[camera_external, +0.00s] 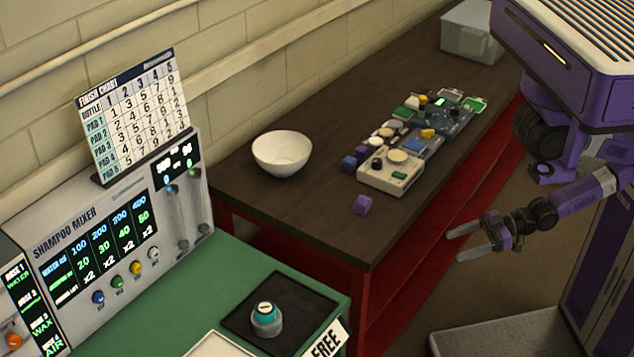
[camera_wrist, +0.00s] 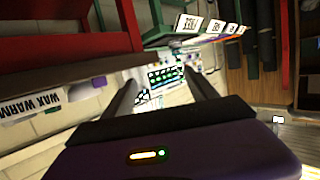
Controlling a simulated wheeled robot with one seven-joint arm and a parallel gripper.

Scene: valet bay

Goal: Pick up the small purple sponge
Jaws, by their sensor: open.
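A small purple sponge (camera_external: 363,204), block-shaped, lies on the dark brown tabletop (camera_external: 240,190) near its front edge in the external view. It sits in front of a beige device with round knobs. My gripper (camera_external: 456,245) is open and empty, in the air to the right of the table and apart from the sponge. Its fingers point left. In the wrist view my gripper (camera_wrist: 160,88) shows two dark fingers spread, with nothing between them. A small purple patch (camera_wrist: 99,81) shows left of the fingers there; I cannot tell whether it is the sponge.
A white bowl (camera_external: 282,152) stands further left. A grey bin (camera_external: 470,33) is at the far end. The green counter (camera_external: 190,300) is in front.

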